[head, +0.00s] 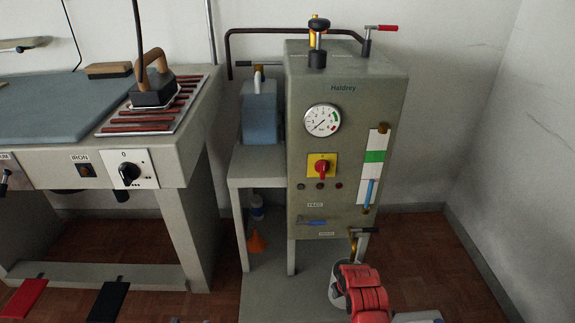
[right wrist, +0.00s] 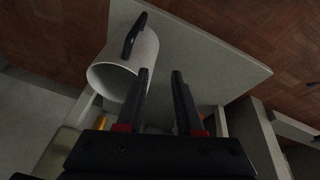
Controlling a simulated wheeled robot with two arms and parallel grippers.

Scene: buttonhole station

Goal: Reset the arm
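My right gripper (right wrist: 160,74) shows in the right wrist view with its two dark fingers apart and nothing between them. A white cylindrical container (right wrist: 110,72) with a dark handle is beside the left finger; I cannot tell if they touch. In the head view a red arm part, which looks like mine, is low at centre right, in front of the grey boiler cabinet; the right fingers are not visible there. My left gripper is in neither view.
The boiler cabinet (head: 347,110) has a gauge (head: 322,120), a red-yellow switch (head: 322,167) and a lower valve handle (head: 364,231). A blue container (head: 260,112) stands left of it. The ironing table (head: 60,106) with an iron (head: 153,88) is at left. Floor (head: 425,260) at right is clear.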

